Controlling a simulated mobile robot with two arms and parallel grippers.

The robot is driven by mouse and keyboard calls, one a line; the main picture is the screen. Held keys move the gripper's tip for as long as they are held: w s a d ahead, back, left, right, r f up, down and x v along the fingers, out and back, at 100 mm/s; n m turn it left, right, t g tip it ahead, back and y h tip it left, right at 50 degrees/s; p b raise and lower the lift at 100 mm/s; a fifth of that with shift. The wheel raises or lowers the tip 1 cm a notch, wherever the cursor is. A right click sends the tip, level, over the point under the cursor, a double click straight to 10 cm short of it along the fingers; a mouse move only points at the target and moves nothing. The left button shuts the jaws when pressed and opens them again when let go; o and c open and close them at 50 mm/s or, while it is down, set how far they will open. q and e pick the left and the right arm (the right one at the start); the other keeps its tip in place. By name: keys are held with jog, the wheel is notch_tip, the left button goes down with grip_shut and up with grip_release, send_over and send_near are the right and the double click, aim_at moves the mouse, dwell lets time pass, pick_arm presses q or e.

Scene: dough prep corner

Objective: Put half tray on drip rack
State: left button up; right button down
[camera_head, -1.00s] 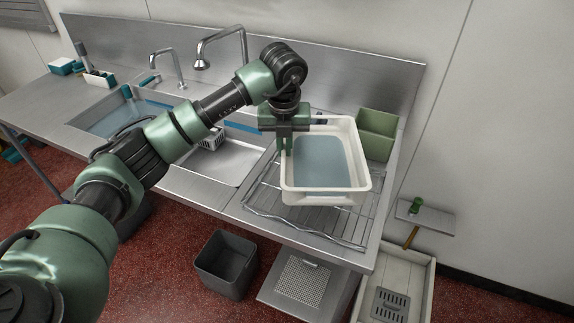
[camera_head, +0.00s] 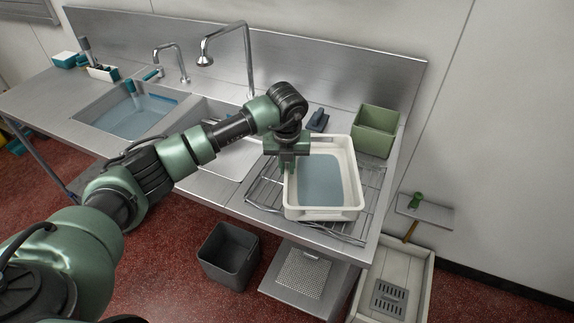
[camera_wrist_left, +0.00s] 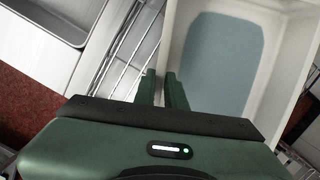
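The half tray (camera_head: 352,213) is a white rectangular tray with a blue-grey inside floor. It is over the wire drip rack (camera_head: 264,190) at the right end of the steel counter, roughly level. I cannot tell whether its underside touches the wires. My left gripper (camera_head: 288,168) is at the tray's left wall with its fingers pointing down. In the left wrist view the fingers (camera_wrist_left: 163,90) are close together with the tray's wall (camera_wrist_left: 168,40) between them, and rack wires (camera_wrist_left: 125,50) show beside it. My right gripper is not in view.
A green bin (camera_head: 375,133) stands behind the tray, and a dark blue object (camera_head: 318,120) lies near the backsplash. Sink basins (camera_head: 135,112) and tall taps (camera_head: 205,58) are to the left. A dark grey bin (camera_head: 229,258) stands on the floor below.

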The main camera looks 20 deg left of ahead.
pick_arm(q)
jog(key=shift+o, duration=0.9)
jog(key=shift+r, duration=0.2)
notch_tip(320, 180, up, 12)
jog(key=s+b, duration=0.2)
jog(key=b, duration=0.1)
jog(key=shift+d+f, duration=0.15)
jog(key=shift+d, duration=0.2)
jog(key=shift+a, duration=0.15)
